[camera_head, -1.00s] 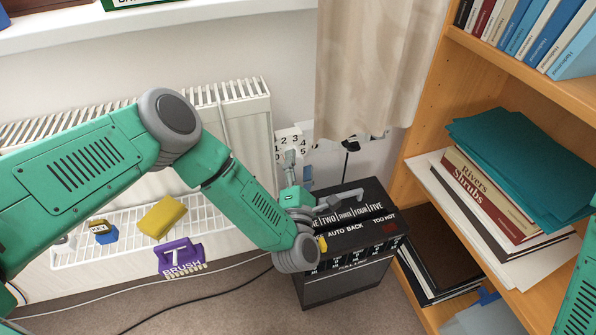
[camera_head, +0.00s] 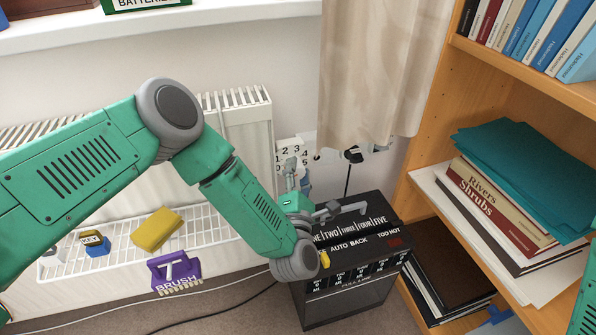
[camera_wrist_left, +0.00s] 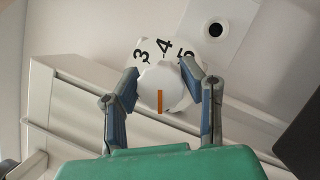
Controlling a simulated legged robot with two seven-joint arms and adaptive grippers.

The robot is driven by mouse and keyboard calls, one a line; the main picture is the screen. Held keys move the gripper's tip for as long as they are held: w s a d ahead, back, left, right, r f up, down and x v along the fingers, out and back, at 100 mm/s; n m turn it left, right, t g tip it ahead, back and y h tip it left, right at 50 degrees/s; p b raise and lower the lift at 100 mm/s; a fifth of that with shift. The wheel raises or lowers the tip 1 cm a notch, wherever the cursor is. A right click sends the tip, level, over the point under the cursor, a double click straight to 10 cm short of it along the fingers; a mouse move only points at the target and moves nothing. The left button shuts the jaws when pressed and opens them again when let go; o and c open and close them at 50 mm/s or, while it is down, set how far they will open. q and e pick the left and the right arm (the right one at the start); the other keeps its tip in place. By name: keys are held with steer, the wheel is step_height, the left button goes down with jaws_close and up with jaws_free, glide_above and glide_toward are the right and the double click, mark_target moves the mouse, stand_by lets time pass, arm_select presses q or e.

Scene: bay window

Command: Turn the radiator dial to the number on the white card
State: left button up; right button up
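In the left wrist view a round white dial (camera_wrist_left: 158,80) with an orange mark sits between my left gripper's (camera_wrist_left: 162,72) two blue-grey fingers. Black numbers 3, 4 and 5 show behind the knob. The fingers are spread, one on each side; I cannot tell whether they touch it. In the head view my left gripper (camera_head: 326,186) is at the right end of the white radiator (camera_head: 240,112). A white numbered surface (camera_head: 288,146) shows there, partly hidden by a finger. I cannot make out a separate single-number card. My right gripper is out of view.
A black box (camera_head: 345,300) with white lettering stands just below the gripper. A wooden bookshelf (camera_head: 440,80) is at right, a curtain (camera_head: 365,70) behind. A white wire rack (camera_head: 205,230) holds a yellow sponge (camera_head: 157,230); a purple brush (camera_head: 175,272) hangs there. Cables lie on the floor.

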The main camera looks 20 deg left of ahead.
arm_select(q)
steer(key=shift+f, duration=0.1)
steer(key=shift+m+g+p, duration=0.3)
steer(key=shift+m+p, duration=0.6)
steer(key=shift+p, duration=0.1)
steer(key=m+g+p, duration=0.1)
steer(key=m+p, duration=0.2)
steer(key=m+g+h+p, duration=0.1)
steer(key=m+p, duration=0.2)
steer(key=shift+h, duration=0.3)
steer(key=m+g+p, duration=0.1)
steer(key=m+p, duration=0.2)
steer(key=p, duration=0.1)
steer(key=shift+m+g, duration=0.3)
steer(key=shift+m, duration=0.1)
steer(key=m+g+p, duration=0.1)
steer(key=m+p, duration=0.1)
steer(key=shift+f+m+y, duration=0.15)
steer(key=shift+m+y, duration=0.15)
steer(key=shift+y, duration=0.1)
steer(key=shift+s+a+f+m+g+y+p, duration=0.1)
steer(key=shift+m+g+y+p, duration=0.2)
steer(key=shift+m+g+p, duration=0.4)
steer(key=o, duration=1.1)
